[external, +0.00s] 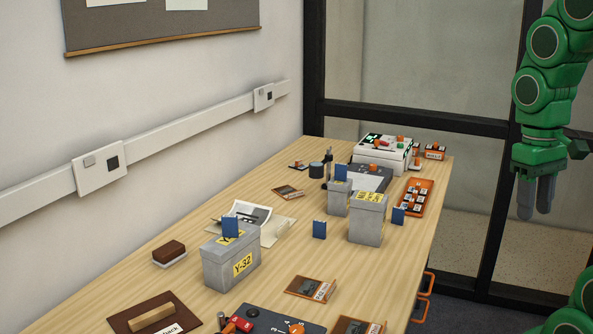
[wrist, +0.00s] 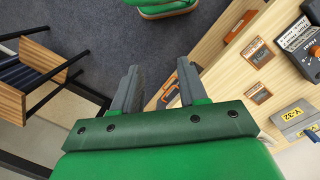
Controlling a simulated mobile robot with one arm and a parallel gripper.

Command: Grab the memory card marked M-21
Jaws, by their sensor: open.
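Several small blue cards show in the external view, and no M-21 marking can be read on any. One blue card (external: 319,229) stands on the table between the grey boxes. Another blue card (external: 398,216) stands right of the tall grey box (external: 366,222). A third blue card (external: 230,227) sticks up from the grey box marked Y-32 (external: 222,264), and another blue card (external: 342,173) rises from the smaller grey box (external: 338,199). My gripper (external: 535,200) is open and empty, pointing down, right of the table and apart from everything. Its fingers also show in the wrist view (wrist: 158,76).
The wooden table (external: 180,232) carries orange-edged trays (external: 311,288), a brown-topped block (external: 169,252), a white device (external: 382,151) and an orange rack (external: 413,197). Orange handles (external: 424,285) jut from its right side. A chair (wrist: 35,75) shows in the wrist view, with open floor beside it.

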